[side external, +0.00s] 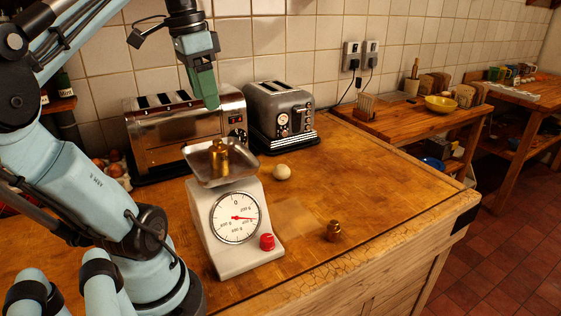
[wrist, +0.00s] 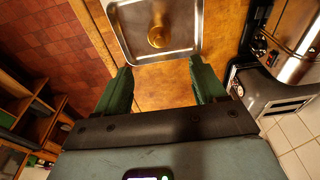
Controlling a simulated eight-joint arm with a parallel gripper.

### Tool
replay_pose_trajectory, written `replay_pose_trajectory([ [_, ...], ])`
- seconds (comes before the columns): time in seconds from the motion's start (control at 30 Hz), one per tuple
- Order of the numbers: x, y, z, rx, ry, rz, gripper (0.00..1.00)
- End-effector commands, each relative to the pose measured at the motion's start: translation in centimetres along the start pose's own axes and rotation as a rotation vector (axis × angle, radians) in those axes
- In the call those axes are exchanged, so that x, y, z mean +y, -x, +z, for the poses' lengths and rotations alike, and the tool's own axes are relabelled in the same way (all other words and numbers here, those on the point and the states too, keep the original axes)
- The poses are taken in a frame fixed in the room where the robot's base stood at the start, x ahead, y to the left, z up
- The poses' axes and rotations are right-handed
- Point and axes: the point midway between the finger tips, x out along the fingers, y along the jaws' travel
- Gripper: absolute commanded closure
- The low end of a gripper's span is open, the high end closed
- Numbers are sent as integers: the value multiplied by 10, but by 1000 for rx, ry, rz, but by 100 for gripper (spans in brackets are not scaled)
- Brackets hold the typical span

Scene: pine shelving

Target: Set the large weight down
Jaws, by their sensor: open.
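A large brass weight (side external: 219,158) stands upright in the metal pan (side external: 197,162) of a white kitchen scale (side external: 205,235). The wrist view also shows the weight (wrist: 160,37) near the middle of the pan (wrist: 120,40). My gripper (side external: 209,103) hangs above the pan and is clear of the weight. In the wrist view my gripper (wrist: 162,80) has its green fingers wide apart with nothing between them. The scale's dial needle points to the right. A smaller brass weight (side external: 334,231) stands on the wooden counter, right of the scale.
A wide chrome toaster (side external: 175,130) and a grey toaster (side external: 280,118) stand behind the scale. A pale round object (side external: 282,172) lies right of the pan. A red knob (side external: 267,242) sits at the scale's front. The counter (side external: 385,180) is clear towards the right.

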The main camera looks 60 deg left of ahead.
Motion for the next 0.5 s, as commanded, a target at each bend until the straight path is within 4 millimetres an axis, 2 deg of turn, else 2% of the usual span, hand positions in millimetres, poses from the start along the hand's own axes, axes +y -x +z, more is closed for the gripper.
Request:
replay_pose_trajectory([
  [0.13, 0, 14, 0, 0, 0, 0, 30],
  [0.27, 1, 16, -3, 3, -2, -4, 30],
  [0.37, 6, 1, -14, 21, -10, -23, 30],
  [0.5, 27, -43, -46, 91, -20, -69, 30],
])
